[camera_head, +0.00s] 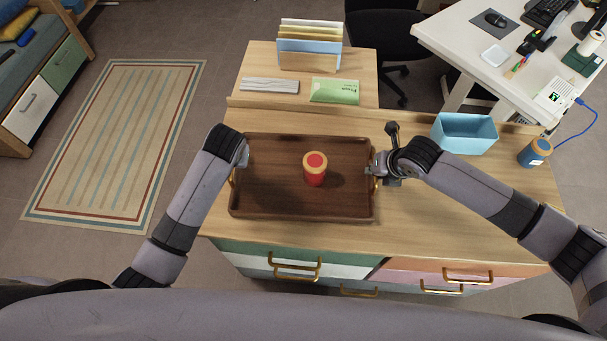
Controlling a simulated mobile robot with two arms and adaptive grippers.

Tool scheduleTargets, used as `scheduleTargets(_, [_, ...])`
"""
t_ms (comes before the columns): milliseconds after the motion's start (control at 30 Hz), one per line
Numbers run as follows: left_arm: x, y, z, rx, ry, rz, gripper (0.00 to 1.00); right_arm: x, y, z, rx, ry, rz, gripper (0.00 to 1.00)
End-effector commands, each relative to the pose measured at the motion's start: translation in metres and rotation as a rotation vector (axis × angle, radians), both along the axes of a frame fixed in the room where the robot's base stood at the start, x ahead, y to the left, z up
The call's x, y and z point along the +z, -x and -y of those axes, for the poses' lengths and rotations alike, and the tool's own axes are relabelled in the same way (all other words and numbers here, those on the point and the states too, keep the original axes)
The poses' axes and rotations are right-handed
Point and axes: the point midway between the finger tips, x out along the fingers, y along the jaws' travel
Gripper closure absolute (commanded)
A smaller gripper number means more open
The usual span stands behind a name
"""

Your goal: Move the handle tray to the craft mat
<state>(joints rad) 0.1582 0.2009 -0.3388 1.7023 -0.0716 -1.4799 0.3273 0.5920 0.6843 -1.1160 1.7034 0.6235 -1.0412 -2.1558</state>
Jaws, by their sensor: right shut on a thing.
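The handle tray (270,207) is dark brown wood with brass handles at its left and right ends. It is over the wooden desk top, and a red jar with an orange-rimmed lid (315,168) stands upright on it. My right gripper (373,173) is shut on the tray's right handle. My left gripper (240,163) is at the tray's left end by the other handle; my own wrist hides its fingers, so its grip is unclear. I cannot make out a craft mat in this view.

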Motion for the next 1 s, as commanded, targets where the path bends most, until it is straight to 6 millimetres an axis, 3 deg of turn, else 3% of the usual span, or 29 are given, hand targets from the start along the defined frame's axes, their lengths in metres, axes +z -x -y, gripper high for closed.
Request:
scheduleTargets(567, [0.006, -0.001, 0.001, -0.003, 0.000, 0.003, 1.00, 0.007, -0.001, -0.001, 0.002, -0.002, 0.005, 1.00])
scheduleTargets(1000, [0.043, -0.001, 0.001, -0.003, 0.000, 0.003, 1.00, 0.043, -0.001, -0.001, 0.002, -0.002, 0.004, 1.00])
